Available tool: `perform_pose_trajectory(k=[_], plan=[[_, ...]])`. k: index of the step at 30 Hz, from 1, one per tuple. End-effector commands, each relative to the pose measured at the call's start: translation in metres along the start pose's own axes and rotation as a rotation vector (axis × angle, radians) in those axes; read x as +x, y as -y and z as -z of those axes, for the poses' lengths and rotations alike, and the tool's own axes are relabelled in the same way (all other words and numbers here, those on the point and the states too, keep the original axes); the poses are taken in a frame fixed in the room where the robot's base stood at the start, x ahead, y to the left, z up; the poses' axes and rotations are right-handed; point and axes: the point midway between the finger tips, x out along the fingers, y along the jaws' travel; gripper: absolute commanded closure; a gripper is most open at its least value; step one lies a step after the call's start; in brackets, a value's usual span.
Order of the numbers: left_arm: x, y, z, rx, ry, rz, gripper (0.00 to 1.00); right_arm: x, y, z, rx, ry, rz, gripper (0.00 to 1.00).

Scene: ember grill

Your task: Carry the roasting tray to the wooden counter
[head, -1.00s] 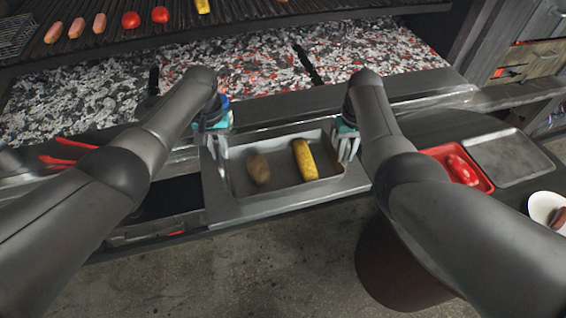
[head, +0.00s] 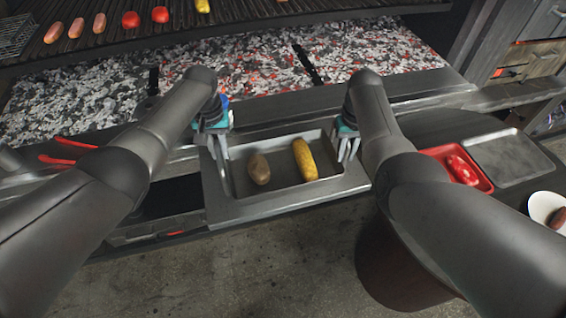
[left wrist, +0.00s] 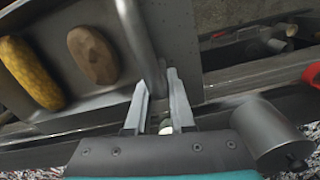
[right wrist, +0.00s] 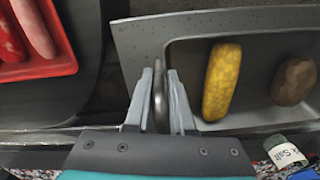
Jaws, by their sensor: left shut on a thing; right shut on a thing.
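The grey roasting tray (head: 285,208) sits at the front edge of the grill in the head view. A brown potato (head: 258,168) and a yellow corn cob (head: 304,159) lie in it. My left gripper (head: 221,160) is shut on the tray's left handle, and the left wrist view shows this handle (left wrist: 141,45) between the fingers. My right gripper (head: 347,152) is shut on the right handle (right wrist: 158,95), seen in the right wrist view. I cannot tell whether the tray is lifted off its support. I cannot clearly identify the wooden counter.
A bed of coals (head: 260,65) lies behind the tray, with a grate of food above it. A dark surface at right holds a red tray (head: 484,183), a grey plate (head: 512,160) and a white bowl (head: 540,207). Red tongs (head: 72,150) lie at left.

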Motion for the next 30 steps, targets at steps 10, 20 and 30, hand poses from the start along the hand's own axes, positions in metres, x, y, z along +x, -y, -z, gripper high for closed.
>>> perform_pose_trajectory(k=[10,20,30], plan=[[-0.015,0.003,0.001,-0.002,-0.001,0.004,1.0,-0.016,-0.003,0.001,0.006,-0.003,-0.004,1.0],[-0.04,0.003,0.001,-0.002,-0.001,0.004,1.0,-0.042,-0.004,0.001,0.006,-0.004,-0.005,1.0],[-0.051,0.003,0.001,-0.002,-0.001,0.005,1.0,-0.052,-0.004,0.001,0.007,-0.004,-0.006,1.0]])
